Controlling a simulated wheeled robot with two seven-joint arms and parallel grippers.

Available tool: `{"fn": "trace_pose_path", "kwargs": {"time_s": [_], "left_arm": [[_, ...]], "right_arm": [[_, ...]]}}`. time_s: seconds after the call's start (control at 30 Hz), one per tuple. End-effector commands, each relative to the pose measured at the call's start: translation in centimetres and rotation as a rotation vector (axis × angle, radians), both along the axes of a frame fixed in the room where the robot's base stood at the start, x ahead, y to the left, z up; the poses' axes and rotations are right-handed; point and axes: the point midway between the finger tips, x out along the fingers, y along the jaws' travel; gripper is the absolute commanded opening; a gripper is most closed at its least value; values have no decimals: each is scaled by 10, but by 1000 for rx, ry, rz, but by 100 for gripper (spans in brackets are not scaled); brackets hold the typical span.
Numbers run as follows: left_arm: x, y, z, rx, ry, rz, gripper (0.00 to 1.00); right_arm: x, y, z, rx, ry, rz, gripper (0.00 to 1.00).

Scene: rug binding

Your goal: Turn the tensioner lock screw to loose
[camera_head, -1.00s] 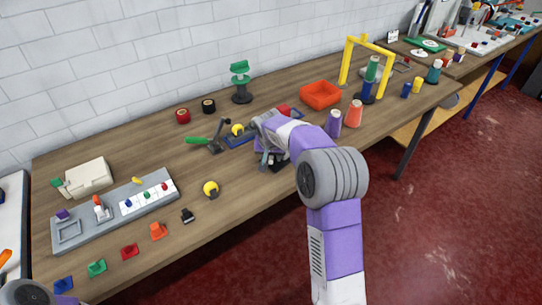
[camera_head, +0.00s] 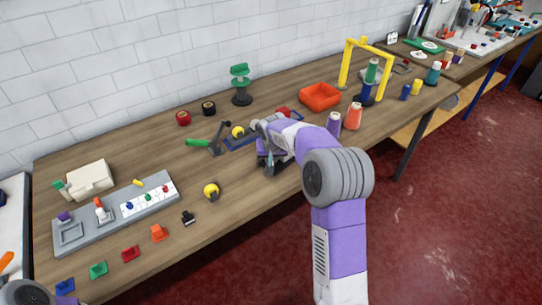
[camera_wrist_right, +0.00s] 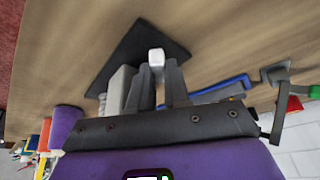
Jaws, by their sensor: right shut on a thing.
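My right gripper (camera_wrist_right: 157,78) is shut on a small white block-like knob (camera_wrist_right: 156,57), which looks like the tensioner lock screw. The knob stands over a dark square base plate (camera_wrist_right: 128,50) on the table. A light grey ribbed part (camera_wrist_right: 118,88) stands right beside the fingers. In the head view my right gripper (camera_head: 268,162) is low over the front middle of the table, and its wrist hides most of the tensioner. The knob's turn angle cannot be read. Only a bit of my left arm shows at the bottom left corner; its gripper is out of view.
A green-handled lever (camera_head: 205,143) and a blue tray (camera_head: 240,142) lie just left of my right gripper. Purple (camera_head: 333,124) and orange (camera_head: 353,116) thread cones stand to its right. An orange bin (camera_head: 320,96) sits behind. The front table edge is close.

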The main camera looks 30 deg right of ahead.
Motion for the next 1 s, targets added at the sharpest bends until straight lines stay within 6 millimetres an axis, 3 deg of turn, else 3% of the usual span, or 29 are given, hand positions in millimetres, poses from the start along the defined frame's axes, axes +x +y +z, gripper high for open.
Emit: {"fn": "trace_pose_path", "kwargs": {"time_s": [0.53, 1.0], "left_arm": [[0, 0, 30, 0, 0, 0, 43], [0, 0, 36, 0, 0, 0, 43]], "right_arm": [[-1, -3, 1, 2, 0, 387, 0], [0, -3, 0, -1, -1, 504, 0]]}}
